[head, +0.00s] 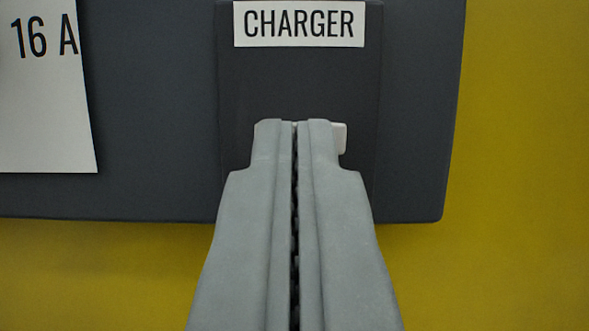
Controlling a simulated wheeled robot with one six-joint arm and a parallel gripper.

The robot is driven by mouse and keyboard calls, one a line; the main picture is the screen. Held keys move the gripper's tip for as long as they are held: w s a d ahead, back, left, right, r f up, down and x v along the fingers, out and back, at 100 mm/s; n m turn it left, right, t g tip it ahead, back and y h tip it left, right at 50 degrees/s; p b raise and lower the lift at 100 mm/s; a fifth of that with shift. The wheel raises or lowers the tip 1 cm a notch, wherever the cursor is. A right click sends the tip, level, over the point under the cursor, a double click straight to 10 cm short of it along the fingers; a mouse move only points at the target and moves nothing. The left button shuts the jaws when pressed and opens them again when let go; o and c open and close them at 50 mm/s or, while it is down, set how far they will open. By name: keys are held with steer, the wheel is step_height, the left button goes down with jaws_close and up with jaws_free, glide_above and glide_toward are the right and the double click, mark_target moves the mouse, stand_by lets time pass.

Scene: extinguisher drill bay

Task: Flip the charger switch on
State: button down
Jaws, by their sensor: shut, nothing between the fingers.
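The charger switch (341,138) is a small white piece on a dark switch plate (300,85) under a white label (299,23) reading CHARGER. Only its right end and a sliver between the fingertips show; the rest is hidden behind my gripper. My gripper (295,124) is shut with nothing between its fingers, and its tips are in front of the switch. I cannot tell whether the tips touch it, nor which way the switch is set.
The switch plate sits on a dark grey panel (150,195) with rounded corners. A white sign (45,110) reading 16 A is at the left. A yellow wall (520,200) shows to the right and below, with nothing in front of it at the right.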

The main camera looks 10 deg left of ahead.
mark_target(294, 103)
steer(key=shift+x, duration=1.35)
steer(key=shift+w+r, duration=0.1)
steer(key=shift+r, duration=0.1)
steer(key=shift+f, duration=0.1)
